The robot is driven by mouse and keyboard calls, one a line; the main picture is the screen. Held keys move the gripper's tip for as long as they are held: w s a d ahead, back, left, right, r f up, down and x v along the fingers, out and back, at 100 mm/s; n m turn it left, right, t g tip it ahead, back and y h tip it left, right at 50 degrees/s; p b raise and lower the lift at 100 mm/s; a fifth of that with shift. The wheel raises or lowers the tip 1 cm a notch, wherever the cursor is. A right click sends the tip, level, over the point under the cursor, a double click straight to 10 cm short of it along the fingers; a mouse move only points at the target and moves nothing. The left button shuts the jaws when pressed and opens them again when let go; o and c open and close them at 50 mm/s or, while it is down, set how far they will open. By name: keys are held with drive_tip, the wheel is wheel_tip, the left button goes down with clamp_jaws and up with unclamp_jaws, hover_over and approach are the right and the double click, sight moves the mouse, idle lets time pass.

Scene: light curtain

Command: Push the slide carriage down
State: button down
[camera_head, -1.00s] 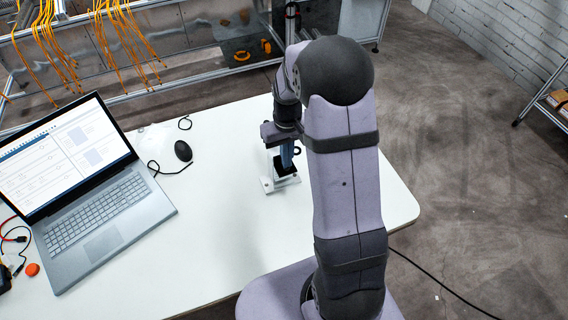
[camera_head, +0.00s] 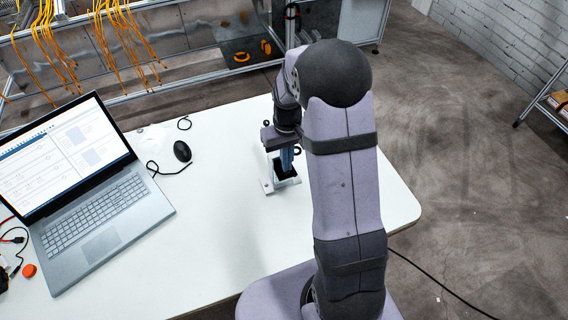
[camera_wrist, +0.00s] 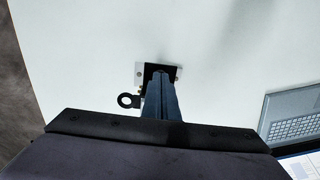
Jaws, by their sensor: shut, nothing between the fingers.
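The slide device stands on the white table, with a pale base plate (camera_head: 267,187) and a dark block (camera_head: 283,174). Which part is the carriage is hard to tell, as my gripper hides much of it. In the wrist view the plate (camera_wrist: 139,71) and the dark block (camera_wrist: 152,68) lie just beyond the fingertips. My gripper (camera_head: 287,168) points down over the block, its blue-grey fingers shut with nothing between them. It also shows in the wrist view (camera_wrist: 160,78). Whether the fingertips touch the device cannot be told. A small black ring (camera_wrist: 126,100) sits beside the fingers.
An open laptop (camera_head: 95,200) and a black mouse (camera_head: 182,151) with its cable lie left of the device. An orange knob (camera_head: 29,270) is at the far left. The white table (camera_head: 225,220) is clear between laptop and device. A rack with orange cables (camera_head: 110,45) stands behind.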

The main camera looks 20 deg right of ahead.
drive_tip(key=shift+f, duration=0.3)
drive_tip(key=shift+r, duration=0.15)
wheel_tip(320, 180, up, 9)
drive_tip(key=p, duration=0.7)
drive_tip(key=shift+p, duration=0.35)
idle(0.4)
